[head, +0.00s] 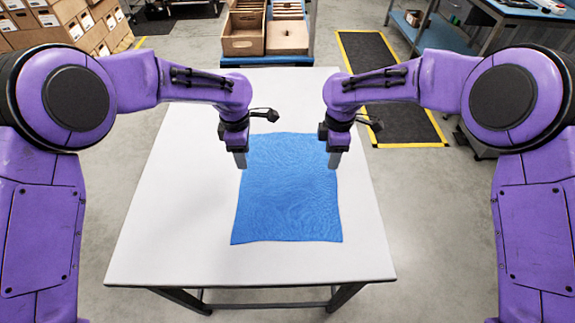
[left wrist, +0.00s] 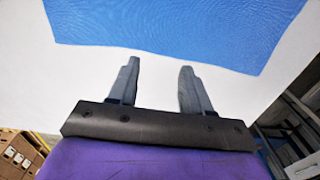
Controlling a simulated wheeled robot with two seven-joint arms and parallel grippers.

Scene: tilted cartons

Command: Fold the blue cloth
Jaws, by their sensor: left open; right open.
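The blue cloth (head: 288,200) lies spread flat and unfolded on the white table, roughly rectangular with slight wrinkles. It also fills the top of the left wrist view (left wrist: 180,25). My left gripper (head: 240,160) is over the cloth's left edge, near its far left corner. In the left wrist view its two fingers (left wrist: 158,80) are apart with nothing between them, and the cloth's edge lies just beyond the tips. My right gripper (head: 334,160) is over the cloth's right edge, near the far right corner, open. Its fingertips' height above the cloth is hard to tell.
The white table (head: 170,225) has bare room on both sides of the cloth and in front of it. Wooden crates (head: 265,32) stand beyond the table. Cartons (head: 65,25) are stacked at the back left. A black mat with yellow edges (head: 395,100) lies on the floor at the right.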

